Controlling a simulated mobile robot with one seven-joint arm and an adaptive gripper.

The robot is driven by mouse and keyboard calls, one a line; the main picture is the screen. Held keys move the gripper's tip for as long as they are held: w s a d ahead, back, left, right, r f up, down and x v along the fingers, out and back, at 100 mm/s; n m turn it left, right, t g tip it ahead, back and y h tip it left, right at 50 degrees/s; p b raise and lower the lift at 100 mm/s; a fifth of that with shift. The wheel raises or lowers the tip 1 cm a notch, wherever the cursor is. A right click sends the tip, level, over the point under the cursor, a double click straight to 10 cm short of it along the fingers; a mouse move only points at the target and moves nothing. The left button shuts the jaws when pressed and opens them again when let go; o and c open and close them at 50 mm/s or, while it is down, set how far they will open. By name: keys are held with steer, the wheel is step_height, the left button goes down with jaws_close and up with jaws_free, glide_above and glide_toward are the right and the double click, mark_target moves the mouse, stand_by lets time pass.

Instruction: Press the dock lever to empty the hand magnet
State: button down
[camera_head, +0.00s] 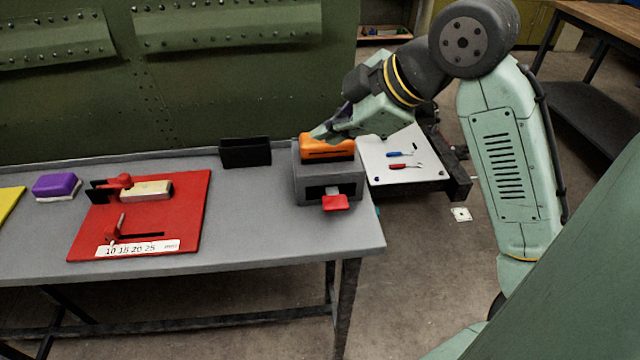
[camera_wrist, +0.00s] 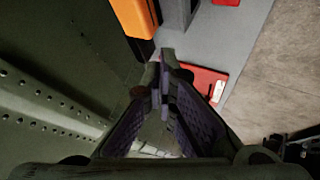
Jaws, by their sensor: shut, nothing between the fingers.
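The dock is a grey box (camera_head: 310,187) at the right end of the grey table. Its red lever (camera_head: 336,203) sticks out at the front, low on the box. The orange hand magnet (camera_head: 311,146) sits in the top of the dock; its orange side also shows in the wrist view (camera_wrist: 133,15). My gripper (camera_head: 322,134) is at the upper part of the orange magnet, in front of part of it; I cannot tell whether they touch. In the wrist view, my gripper's fingertips (camera_wrist: 162,62) are together with nothing between them.
A red board (camera_head: 190,222) with a slot, a number strip and a pale block (camera_head: 146,191) lies on the table's left half. A purple block (camera_head: 56,184) and a black holder (camera_head: 245,153) stand nearby. A white tray (camera_head: 386,174) with tools is right of the dock.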

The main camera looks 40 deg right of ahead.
mark_target(331, 197)
steer(key=shift+d+f, duration=0.1)
stand_by(0.3)
steer(key=f+b, duration=0.2)
steer(key=f, duration=0.1)
steer(key=f+b, duration=0.5)
steer(key=shift+s+a+f, duration=0.25)
steer(key=shift+s+f, duration=0.05)
steer(key=shift+s, duration=0.1)
stand_by(1.1)
steer(key=shift+f+b, duration=0.3)
steer(key=shift+f, duration=0.15)
steer(key=shift+s+a+f+b, duration=0.1)
steer(key=shift+f+b, duration=0.65)
steer(key=shift+f, duration=0.2)
stand_by(0.7)
steer(key=shift+r, duration=0.1)
steer(key=shift+r+p, duration=1.1)
steer(key=shift+r, duration=0.2)
